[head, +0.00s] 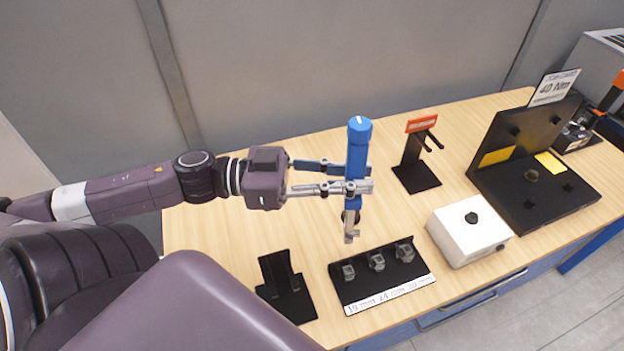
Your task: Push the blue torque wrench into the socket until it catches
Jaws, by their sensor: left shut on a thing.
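The blue torque wrench (357,148) stands upright in my left gripper (362,178), which is shut on its shaft. The wrench's metal drive end (351,231) points down and hangs behind the socket rack (343,285). The black rack carries three metal sockets: a left one (347,271), a middle one (376,261) and a right one (404,250). Its white label reads sizes in mm, partly hard to make out. The drive end looks apart from the sockets; its exact height above the table is hard to tell. My right gripper is not in view.
A black stand (285,287) is left of the rack. A white box (468,231) with a black knob is to the right. Behind are a stand with a red sign (416,170) and a black fixture (545,200) with yellow patches. A card (554,87) reads 40 Nm.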

